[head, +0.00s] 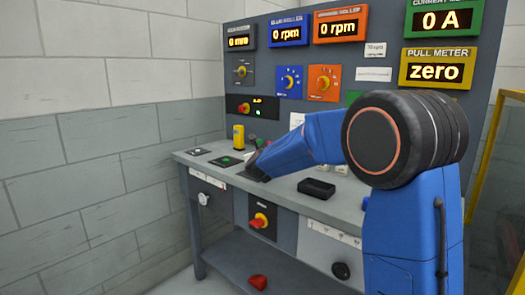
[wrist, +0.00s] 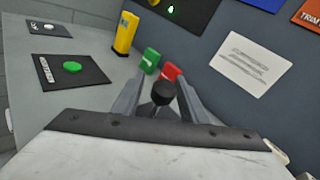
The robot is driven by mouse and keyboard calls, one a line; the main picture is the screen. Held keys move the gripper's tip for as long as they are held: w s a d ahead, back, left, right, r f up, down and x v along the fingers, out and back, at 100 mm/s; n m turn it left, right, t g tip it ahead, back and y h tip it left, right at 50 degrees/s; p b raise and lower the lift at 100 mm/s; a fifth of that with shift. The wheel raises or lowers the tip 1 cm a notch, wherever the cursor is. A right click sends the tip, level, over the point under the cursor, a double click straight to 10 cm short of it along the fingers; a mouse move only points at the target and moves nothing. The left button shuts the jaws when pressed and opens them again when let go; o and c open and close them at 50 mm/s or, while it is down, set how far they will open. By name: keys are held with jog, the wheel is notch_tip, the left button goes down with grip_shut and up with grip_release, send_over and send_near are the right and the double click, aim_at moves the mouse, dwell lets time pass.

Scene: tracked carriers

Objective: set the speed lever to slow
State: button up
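A black round knob (wrist: 162,93) on a short stem stands between the fingers of my gripper (wrist: 162,80) in the wrist view. It looks like the speed lever, but I can read no label on it. The fingers are apart, one on each side of the knob, and I see no clear contact. In the head view my gripper (head: 257,166) is low over the bench top, and my arm hides part of that area. The lever cannot be made out there.
The bench (head: 222,172) carries a yellow block (wrist: 125,33), a green block (wrist: 150,60), a red block (wrist: 171,71), a green button (wrist: 72,67) and a black tray (head: 316,188). The upright instrument panel (head: 210,90) stands close behind. A red object (head: 258,282) lies on the lower shelf.

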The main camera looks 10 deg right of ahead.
jog(key=v, duration=1.7)
jog(key=shift+s, duration=0.2)
jog(key=s+f+n+g+y, duration=0.2)
jog(key=s+f+n+y, duration=0.1)
jog(key=s+n, duration=0.65)
jog(key=s+f+n+g+y, duration=0.2)
jog(key=s+n+y, duration=0.2)
jog(key=s+n, duration=0.55)
jog(key=s+d+f+n+g+h, duration=0.1)
jog(key=s+d+f+n+g, duration=0.1)
jog(key=s, duration=0.6)
jog(key=s+d+f+n+g+h, duration=0.1)
jog(key=s+d+f+n+g, duration=0.2)
jog(key=s+f+n, duration=0.4)
jog(key=s+d+f+n+g+h, duration=0.1)
jog(key=s+d+f+n+g, duration=0.1)
jog(key=s+d+f+n, duration=0.2)
jog(key=s+n, duration=0.3)
jog(key=s, duration=0.3)
jog(key=shift+f+g, duration=0.4)
